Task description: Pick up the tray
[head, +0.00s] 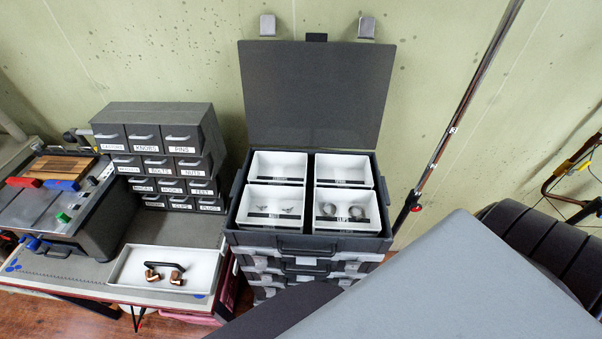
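A shallow white rectangular tray (205,283) lies on the front right part of the workbench, in front of the drawer cabinet. In it are copper-coloured fittings (176,277) and a dark handle-shaped piece (166,265). Several smaller white bins also sit in the open case to the right; the front left bin (257,220) holds small metal parts and the front right one (345,222) holds ring-shaped parts. Neither of my grippers shows in the head view. A large grey shape, probably part of my arm, fills the lower right.
The open case (318,95) stands on stacked cases (268,264) to the tray's right. A pole (455,120) stands farther right.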

